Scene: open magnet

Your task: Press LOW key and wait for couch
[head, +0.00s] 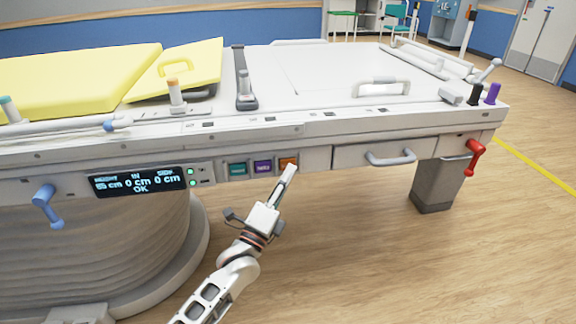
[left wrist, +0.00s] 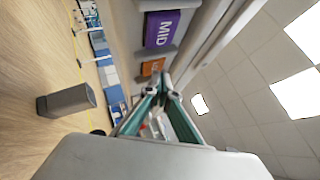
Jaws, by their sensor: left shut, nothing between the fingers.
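The couch's front panel carries a row of three keys: a teal key (head: 238,169), a purple key (head: 263,167) and an orange key (head: 288,162). In the left wrist view the purple key (left wrist: 161,29) reads MID and the orange key (left wrist: 152,67) lies beyond it, its label too small to read. My left gripper (head: 291,169) is shut and empty, its tips in front of the orange key's lower edge. The tips also show close to that key in the left wrist view (left wrist: 164,82); contact cannot be told. My right gripper is out of view.
A blue crank handle (head: 46,204) is at the far left. A drawer (head: 375,154) with a grey handle and a red crank (head: 475,156) are on the right. Open floor lies in front.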

